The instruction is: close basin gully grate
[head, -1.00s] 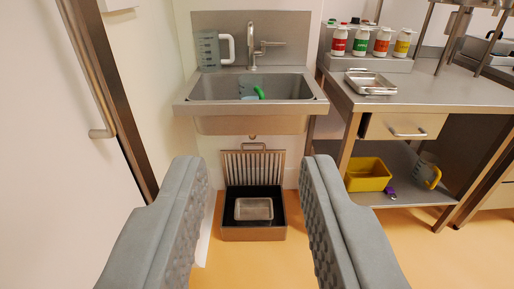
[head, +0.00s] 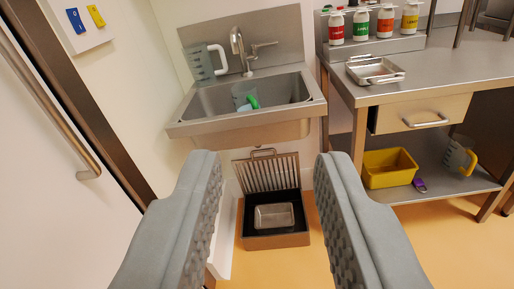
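The gully (head: 275,241) is a low box on the floor under the steel basin (head: 248,128). Its slatted grate (head: 267,173) stands raised at the back, leaning against the wall, with a wire handle (head: 263,153) at its top edge. A small metal tray (head: 274,216) sits inside the dark opening. My gripper (head: 268,165) is open and empty, with its two grey padded fingers on either side of the view. The gully and grate show between the fingers, farther away. Nothing is touching the grate.
A door with a long handle (head: 50,95) is on the left. Orange floor (head: 440,235) is open at the right front.

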